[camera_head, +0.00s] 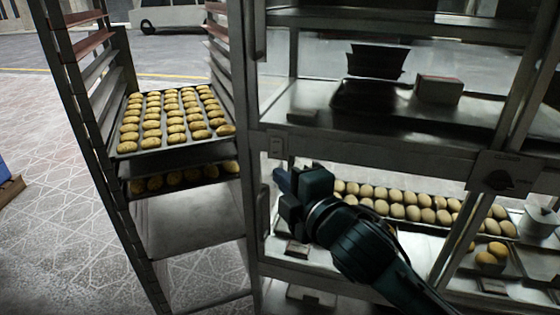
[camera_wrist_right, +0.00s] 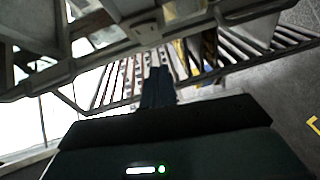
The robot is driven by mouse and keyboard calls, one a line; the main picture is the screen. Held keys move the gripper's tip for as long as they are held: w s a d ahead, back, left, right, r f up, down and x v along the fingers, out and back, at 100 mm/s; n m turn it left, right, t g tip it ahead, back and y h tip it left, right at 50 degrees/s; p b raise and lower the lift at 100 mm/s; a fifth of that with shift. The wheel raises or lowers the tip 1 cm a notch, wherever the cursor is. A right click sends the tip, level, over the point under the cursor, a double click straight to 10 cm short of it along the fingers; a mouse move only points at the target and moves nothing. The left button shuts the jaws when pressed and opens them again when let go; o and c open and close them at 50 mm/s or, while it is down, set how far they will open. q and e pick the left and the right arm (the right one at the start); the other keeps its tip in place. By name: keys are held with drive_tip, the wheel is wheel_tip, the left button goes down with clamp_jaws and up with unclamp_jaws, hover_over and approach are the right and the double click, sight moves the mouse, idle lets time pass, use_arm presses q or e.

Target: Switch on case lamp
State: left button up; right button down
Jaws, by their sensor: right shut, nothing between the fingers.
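The metal display case (camera_head: 380,137) fills the right of the head view. A small switch plate (camera_head: 277,146) sits on its front left post. A similar small plate (camera_wrist_right: 146,30) shows above my fingers in the right wrist view. My right gripper (camera_head: 281,180) is shut and empty, just below the switch plate in the head view; I cannot tell whether it touches the post. Its dark fingers (camera_wrist_right: 157,85) are together in the right wrist view. The case's lower shelf looks bright and the upper part dimmer; no lamp is clearly visible. My left gripper is out of view.
A rack (camera_head: 190,225) with trays of round baked pieces (camera_head: 172,116) stands left of the case. A panel with a dark knob (camera_head: 499,180) is on the case's right. Rows of buns (camera_head: 400,205) lie inside the case.

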sight(273, 154)
drive_tip(key=shift+w+a+f, duration=0.1)
drive_tip(key=shift+w+f, duration=0.05)
drive_tip(key=shift+w, duration=1.1)
drive_tip(key=shift+w+a+f, duration=0.1)
drive_tip(key=shift+w, duration=1.15)
drive_tip(key=shift+w+a+f, duration=0.1)
drive_tip(key=shift+w+f, duration=0.05)
drive_tip(key=shift+w, duration=1.1)
drive_tip(key=shift+d, duration=0.1)
drive_tip(key=shift+w+f, duration=0.1)
drive_tip(key=shift+w, duration=0.1)
